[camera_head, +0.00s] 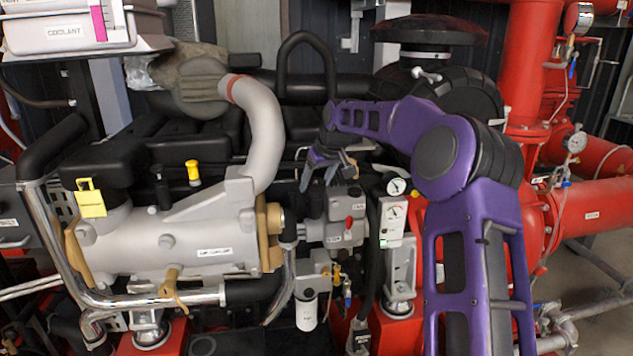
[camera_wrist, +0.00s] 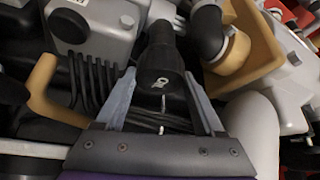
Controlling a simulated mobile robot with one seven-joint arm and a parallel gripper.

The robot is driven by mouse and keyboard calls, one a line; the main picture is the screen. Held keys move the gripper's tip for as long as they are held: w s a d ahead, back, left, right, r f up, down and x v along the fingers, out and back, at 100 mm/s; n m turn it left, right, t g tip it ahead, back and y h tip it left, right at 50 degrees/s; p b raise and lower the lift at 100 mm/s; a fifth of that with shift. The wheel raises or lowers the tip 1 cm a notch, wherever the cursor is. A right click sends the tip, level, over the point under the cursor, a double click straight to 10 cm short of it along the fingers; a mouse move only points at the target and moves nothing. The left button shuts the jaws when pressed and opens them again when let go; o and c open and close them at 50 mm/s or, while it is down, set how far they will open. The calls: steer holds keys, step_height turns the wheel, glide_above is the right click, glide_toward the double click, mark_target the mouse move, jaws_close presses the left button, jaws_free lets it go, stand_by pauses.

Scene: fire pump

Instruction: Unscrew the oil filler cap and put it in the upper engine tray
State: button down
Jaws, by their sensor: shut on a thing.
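My gripper (camera_head: 319,172) is in the middle of the head view, pointing down just right of the pale curved pipe. In the wrist view, my gripper's fingers (camera_wrist: 160,76) stand on either side of a black cap (camera_wrist: 160,58) with a small pale oil-can symbol, and are shut on it. A black stem or neck shows beyond the cap in the wrist view. I cannot tell whether the cap is still seated on it. In the head view the cap is too small and dark to make out. I cannot surely pick out the upper engine tray.
The grey engine block (camera_head: 165,240) with a yellow cap (camera_head: 193,172) and a yellow tag (camera_head: 90,198) is at left. A white coolant tank (camera_head: 65,28) is at upper left. A pale curved pipe (camera_head: 262,130) rises close beside my gripper. Red pipes (camera_head: 590,205) stand at right.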

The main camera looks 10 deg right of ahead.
mark_target(317, 186)
steer(key=shift+n, duration=0.3)
steer(key=shift+r, duration=0.2)
steer(key=shift+r, duration=2.3)
steer(key=shift+s+r+b, duration=0.2)
steer(key=shift+s+b, duration=0.8)
steer(key=shift+s+r+b, duration=0.25)
steer(key=shift+s+b, duration=0.25)
steer(key=shift+s, duration=0.35)
steer(key=shift+s+r+b, duration=0.3)
steer(key=shift+s+b, duration=0.25)
steer(key=shift+s, duration=0.25)
steer(key=shift+s+r+b, duration=0.25)
steer(key=shift+s+b, duration=0.25)
steer(key=shift+s, duration=0.35)
